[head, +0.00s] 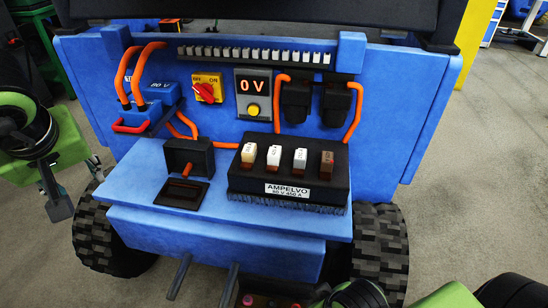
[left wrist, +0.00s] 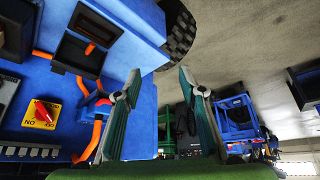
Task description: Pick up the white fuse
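A black fuse block (head: 290,191) labelled AMPELVO stands on the blue shelf. A row of upright fuses sits in its top. Three have white upper parts: the left one (head: 249,153), the middle one (head: 273,155) and the right one (head: 300,158). A brown fuse (head: 327,162) stands at the right end. My left gripper (head: 78,188) is at the far left, beside the blue machine and well away from the fuses. In the left wrist view its fingers (left wrist: 160,83) are spread with nothing between them. My right gripper's fingers do not show; only parts of my right arm are at the bottom right.
Left of the block are a black box (head: 188,157) and a black open socket (head: 181,195). Orange cables (head: 124,75) loop across the panel. A red switch (head: 207,89) and a 0 V display (head: 255,92) are behind. Black wheels (head: 380,245) flank the base. Floor is clear right.

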